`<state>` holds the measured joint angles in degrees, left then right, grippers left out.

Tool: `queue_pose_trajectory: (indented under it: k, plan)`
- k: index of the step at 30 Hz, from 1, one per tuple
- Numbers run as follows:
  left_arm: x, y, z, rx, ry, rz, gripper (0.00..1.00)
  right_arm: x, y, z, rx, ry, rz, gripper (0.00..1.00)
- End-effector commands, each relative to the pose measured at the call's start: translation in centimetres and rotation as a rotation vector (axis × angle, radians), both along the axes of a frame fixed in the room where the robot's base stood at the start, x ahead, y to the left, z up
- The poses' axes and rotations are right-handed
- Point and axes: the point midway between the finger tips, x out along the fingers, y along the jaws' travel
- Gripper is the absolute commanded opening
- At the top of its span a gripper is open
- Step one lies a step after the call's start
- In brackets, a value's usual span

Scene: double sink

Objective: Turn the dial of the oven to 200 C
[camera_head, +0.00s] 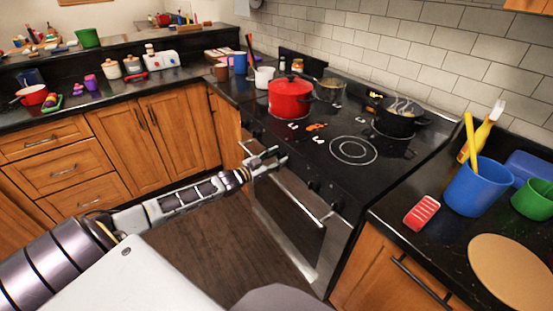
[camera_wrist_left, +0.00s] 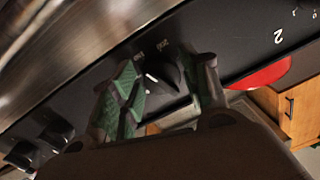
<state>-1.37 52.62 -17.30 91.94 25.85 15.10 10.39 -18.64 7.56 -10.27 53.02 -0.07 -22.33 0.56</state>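The oven (camera_head: 290,215) has a silver door under a black cooktop, with black dials along its front edge. My left gripper (camera_head: 265,160) is at the front of the oven, near the left end of this edge. In the left wrist view, a black dial (camera_wrist_left: 162,73) with a white pointer line appears between my two green-padded fingers, which are apart. Whether the pads touch the dial I cannot tell. In the head view this dial is hidden at the gripper. My right gripper is not in view.
More dials (camera_head: 329,204) sit farther right on the front edge. A red pot (camera_head: 290,98) and a black pan (camera_head: 397,118) stand on the cooktop. The right counter holds a blue container (camera_head: 477,188) and a red sponge-like block (camera_head: 421,212). The floor before the oven is clear.

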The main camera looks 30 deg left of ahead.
Motion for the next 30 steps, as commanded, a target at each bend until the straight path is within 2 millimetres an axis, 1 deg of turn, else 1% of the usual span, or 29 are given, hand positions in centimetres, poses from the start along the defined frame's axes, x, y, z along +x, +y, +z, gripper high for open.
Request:
queue_pose_trajectory:
  k: [1, 6, 14, 20, 26, 30]
  plan:
    - [0.0, 0.0, 0.0, 0.000, 0.000, 0.000, 0.34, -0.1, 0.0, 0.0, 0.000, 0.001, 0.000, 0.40]
    - [0.0, 0.0, 0.0, 0.000, 0.000, 0.000, 0.13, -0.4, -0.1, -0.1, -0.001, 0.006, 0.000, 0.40]
    - [0.0, 0.0, 0.0, 0.015, -0.006, 0.000, 0.13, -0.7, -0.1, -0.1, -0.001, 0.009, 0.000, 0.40]
    - [0.0, 0.0, 0.0, 0.072, -0.031, 0.000, 0.13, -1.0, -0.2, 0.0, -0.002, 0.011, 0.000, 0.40]
    - [0.0, 0.0, 0.0, 0.183, -0.076, 0.001, 0.13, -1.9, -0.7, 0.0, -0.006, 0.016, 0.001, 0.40]
    - [0.0, 0.1, 0.0, 0.290, -0.121, 0.001, 0.13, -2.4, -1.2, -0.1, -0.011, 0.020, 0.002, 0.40]
